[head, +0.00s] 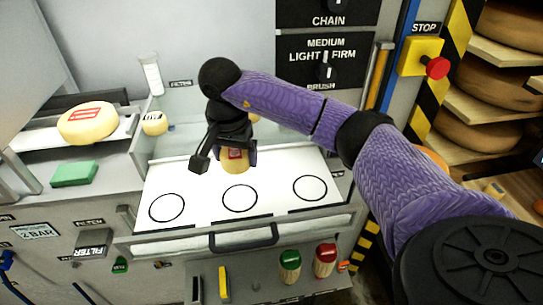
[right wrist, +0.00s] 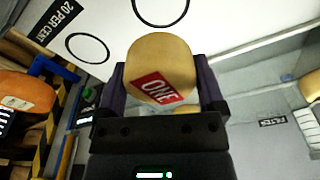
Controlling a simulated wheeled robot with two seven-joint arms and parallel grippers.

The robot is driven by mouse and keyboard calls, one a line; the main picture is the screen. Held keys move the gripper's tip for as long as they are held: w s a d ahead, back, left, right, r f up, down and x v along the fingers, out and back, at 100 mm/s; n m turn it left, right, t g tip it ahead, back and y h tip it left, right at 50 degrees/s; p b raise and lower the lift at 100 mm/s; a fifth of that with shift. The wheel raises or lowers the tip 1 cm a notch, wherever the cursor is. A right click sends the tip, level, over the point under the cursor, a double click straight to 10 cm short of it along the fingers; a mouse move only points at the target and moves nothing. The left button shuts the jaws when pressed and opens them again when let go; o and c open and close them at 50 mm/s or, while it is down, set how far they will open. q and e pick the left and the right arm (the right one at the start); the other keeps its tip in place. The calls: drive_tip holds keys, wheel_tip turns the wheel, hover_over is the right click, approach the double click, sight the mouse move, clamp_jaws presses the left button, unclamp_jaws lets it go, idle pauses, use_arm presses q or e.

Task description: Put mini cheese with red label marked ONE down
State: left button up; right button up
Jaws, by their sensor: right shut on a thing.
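The mini cheese (head: 236,160) is a small pale-yellow wheel with a red label. In the right wrist view the cheese (right wrist: 158,55) shows the label marked ONE facing the camera. My right gripper (head: 235,150) is shut on it, one finger on each side, as the right wrist view of the gripper (right wrist: 162,82) shows. It holds the cheese over the white tray (head: 275,185), just behind the middle of three black circles. I cannot tell the exact gap to the surface. My left gripper is not in view.
The three circles are empty. Another small cheese (head: 154,123) sits behind the tray at left. A larger red-labelled wheel (head: 88,123) and a green block (head: 75,174) stand farther left. A red stop button (head: 437,68) and shelves of big wheels are at right.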

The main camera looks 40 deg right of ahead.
hover_over(240, 197)
wheel_tip(240, 197, down, 7)
drive_tip(key=shift+b, duration=0.4)
wheel_tip(240, 197, down, 3)
drive_tip(key=shift+s, duration=0.15)
drive_tip(key=shift+f, duration=0.25)
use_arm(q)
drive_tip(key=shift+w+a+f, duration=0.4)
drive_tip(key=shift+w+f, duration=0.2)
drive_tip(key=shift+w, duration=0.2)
use_arm(e)
drive_tip(key=shift+f+b, duration=0.1)
drive_tip(key=shift+b, duration=0.25)
drive_tip(key=o, duration=1.2)
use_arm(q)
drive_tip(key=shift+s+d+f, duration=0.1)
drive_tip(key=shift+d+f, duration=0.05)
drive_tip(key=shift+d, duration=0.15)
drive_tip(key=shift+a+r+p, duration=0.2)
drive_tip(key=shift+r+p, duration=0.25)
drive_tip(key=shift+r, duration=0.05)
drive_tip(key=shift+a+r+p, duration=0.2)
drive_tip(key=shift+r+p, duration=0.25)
use_arm(e)
drive_tip(key=r, duration=0.4)
drive_tip(key=a+r, duration=0.1)
drive_tip(key=r, duration=0.7)
drive_tip(key=shift+s+a+r, duration=0.15)
drive_tip(key=shift+s, duration=0.25)
